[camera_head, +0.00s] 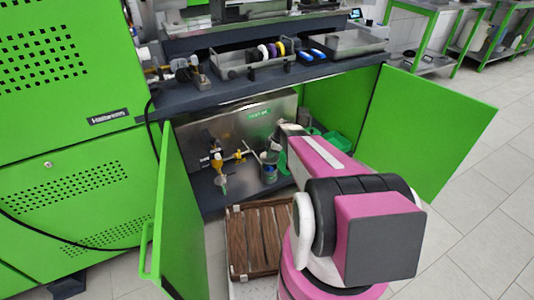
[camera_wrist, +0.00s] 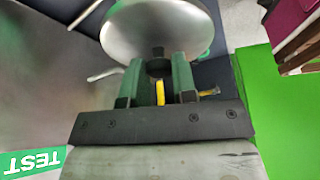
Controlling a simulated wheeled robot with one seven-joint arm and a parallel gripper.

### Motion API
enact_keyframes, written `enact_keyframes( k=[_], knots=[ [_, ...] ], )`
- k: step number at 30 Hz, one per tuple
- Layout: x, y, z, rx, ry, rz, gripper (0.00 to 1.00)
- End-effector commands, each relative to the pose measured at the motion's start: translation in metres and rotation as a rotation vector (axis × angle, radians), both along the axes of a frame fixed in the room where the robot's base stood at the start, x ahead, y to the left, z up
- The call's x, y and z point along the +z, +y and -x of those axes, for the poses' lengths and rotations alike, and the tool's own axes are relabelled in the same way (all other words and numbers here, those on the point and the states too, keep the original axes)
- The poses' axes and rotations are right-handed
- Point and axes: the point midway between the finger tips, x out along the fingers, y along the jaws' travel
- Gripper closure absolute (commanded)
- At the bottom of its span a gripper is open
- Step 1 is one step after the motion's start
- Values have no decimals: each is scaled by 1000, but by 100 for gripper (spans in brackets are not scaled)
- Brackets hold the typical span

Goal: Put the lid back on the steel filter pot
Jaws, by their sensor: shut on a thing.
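In the wrist view my gripper (camera_wrist: 158,68) is shut on the dark knob of a round steel lid (camera_wrist: 160,25). The lid's shiny disc lies beyond the fingertips, cut off by the top edge. In the head view my gripper's end is inside the open cabinet, partly hidden by my pink arm, and the lid is hard to make out. A small steel pot (camera_head: 268,170) stands there, close to the left of my gripper. I cannot tell whether the lid touches it; the pot is not clearly visible in the wrist view.
Yellow-handled valves and pipework (camera_head: 218,165) sit left of the pot, before a steel back panel (camera_head: 205,127). Open green doors stand at left (camera_head: 180,215) and right (camera_head: 425,130). A wooden slatted crate (camera_head: 258,240) is below in front. Green containers (camera_head: 337,145) are at the cabinet's right.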

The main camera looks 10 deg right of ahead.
Motion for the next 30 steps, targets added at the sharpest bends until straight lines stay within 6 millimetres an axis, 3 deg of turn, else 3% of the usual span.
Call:
enact_keyframes(
  k=[21,30],
  knots=[
    [-54,1,-1,-1,0,-1,99],
    [-60,1,0,-1,-1,-1,99]
  ],
)
